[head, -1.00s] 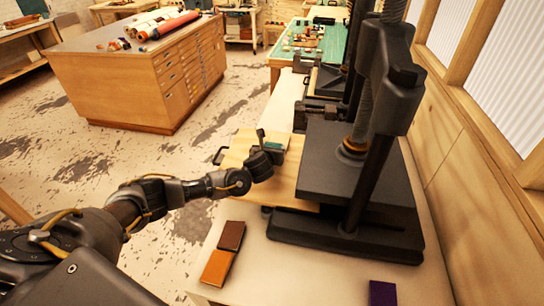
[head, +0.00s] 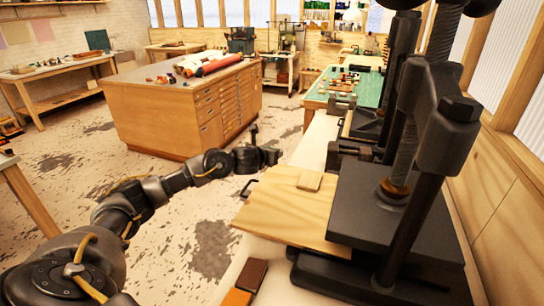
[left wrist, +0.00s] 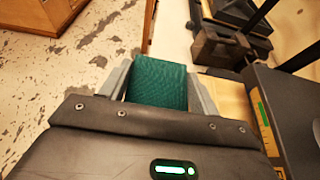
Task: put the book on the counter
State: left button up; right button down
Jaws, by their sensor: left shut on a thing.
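The book (left wrist: 158,84) has a dark green, textured cover. In the left wrist view it sits between the two grey fingers of my left gripper (left wrist: 158,90), which is shut on it. In the head view my left gripper (head: 258,158) is held out over the floor, left of the wooden board's far end; the book is not clearly visible there. The counter (head: 318,138) is a cream strip along the right side, partly covered by presses and the board. My right gripper is not in view.
A black screw press (head: 385,205) with a wooden board (head: 290,212) stands on the counter. A small pale block (head: 309,181) lies on the board. Brown (head: 250,275) and orange (head: 237,298) blocks lie near the front. A wooden drawer cabinet (head: 175,118) stands left, across open floor.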

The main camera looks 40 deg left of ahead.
pick_arm(q)
jog(key=s+d+f+m+h+b, duration=0.1)
jog(key=s+d, duration=0.2)
jog(key=d, duration=0.6)
jog(key=s+d+f+m+h+b, duration=0.15)
jog(key=s+d, duration=0.25)
jog(key=d, duration=0.5)
jog(key=s+d+r+h+b, duration=0.1)
jog(key=s+d, duration=0.6)
jog(key=s, duration=0.2)
jog(key=shift+r+b, duration=0.25)
jog(key=shift+b, duration=0.1)
